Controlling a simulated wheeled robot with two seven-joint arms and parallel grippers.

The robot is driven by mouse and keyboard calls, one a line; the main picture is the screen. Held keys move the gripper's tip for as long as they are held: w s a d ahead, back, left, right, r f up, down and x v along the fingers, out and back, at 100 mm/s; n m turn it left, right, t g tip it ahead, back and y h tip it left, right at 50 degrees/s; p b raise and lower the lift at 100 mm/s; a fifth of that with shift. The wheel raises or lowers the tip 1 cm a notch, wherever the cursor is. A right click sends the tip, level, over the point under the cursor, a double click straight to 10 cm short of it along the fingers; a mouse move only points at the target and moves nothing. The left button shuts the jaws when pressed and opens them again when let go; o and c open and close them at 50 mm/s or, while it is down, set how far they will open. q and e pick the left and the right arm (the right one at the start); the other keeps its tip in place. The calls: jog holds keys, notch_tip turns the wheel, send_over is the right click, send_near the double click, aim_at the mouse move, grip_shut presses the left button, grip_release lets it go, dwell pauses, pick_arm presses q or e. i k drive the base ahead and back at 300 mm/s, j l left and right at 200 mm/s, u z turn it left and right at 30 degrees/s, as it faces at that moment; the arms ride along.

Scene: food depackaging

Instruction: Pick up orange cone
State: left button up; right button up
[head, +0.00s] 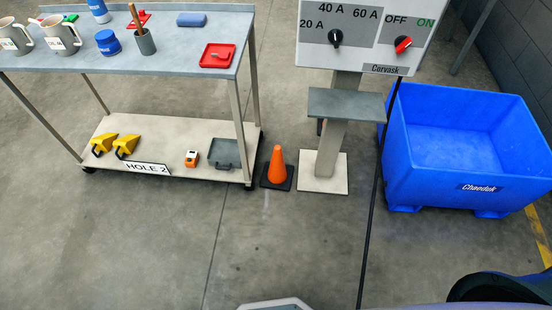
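The orange cone (278,166) stands upright on its dark square base on the concrete floor. It is between the cart's right legs and the foot of the control panel stand. Nothing is touching its orange body. Neither of my grippers shows in the head view. A dark rounded shape at the bottom right corner and a pale shape at the bottom middle edge look like parts of my own body.
A two-shelf cart (190,173) with mugs, tools and yellow items stands left of the cone. A control panel stand (331,145) is just right of it, and a blue bin (465,190) farther right. A black cable (371,200) runs down the middle.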

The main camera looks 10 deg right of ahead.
aim_at(277, 175)
jog(key=i+j, duration=0.1)
jog(key=j, duration=0.3)
jog(key=i+j, duration=0.1)
jog(key=j, duration=0.35)
jog(key=i+j, duration=0.1)
jog(key=j, duration=0.3)
jog(key=i+j, duration=0.15)
jog(key=j, duration=0.3)
jog(key=i+j, duration=0.1)
jog(key=j, duration=0.3)
jog(key=i+j, duration=0.1)
jog(key=j, duration=0.3)
